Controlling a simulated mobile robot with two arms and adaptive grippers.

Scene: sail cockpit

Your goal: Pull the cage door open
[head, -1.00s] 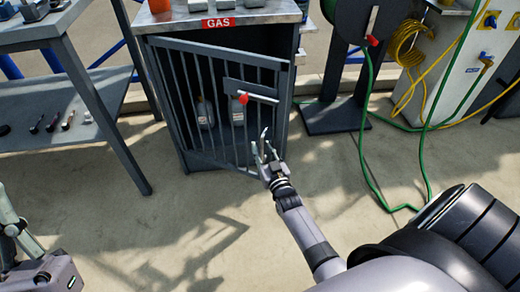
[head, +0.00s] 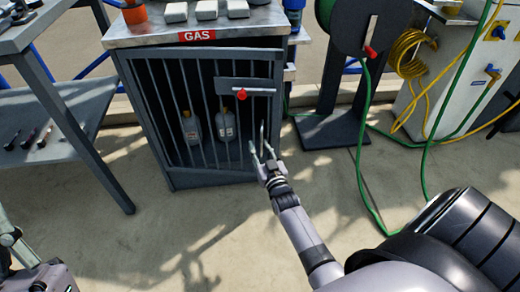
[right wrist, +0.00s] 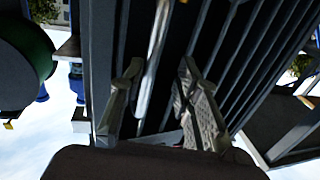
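The grey barred cage door (head: 205,110) is on the front of the GAS cabinet and stands slightly ajar at its right edge. A plate on its upper right carries a red knob (head: 241,94) and a pale handle bar (head: 262,91). My right gripper (head: 260,142) is open and empty, below the handle near the door's right edge. In the right wrist view its spread fingers (right wrist: 153,100) face the bars, and a pale bar, apparently the handle (right wrist: 155,55), shows beyond the space between them. Contact is not visible.
Two bottles (head: 192,128) stand inside the cabinet behind the bars. A workbench with a lower shelf (head: 50,115) is at left. A hose reel stand (head: 340,125) and a green hose (head: 362,160) are at right. The floor in front is clear.

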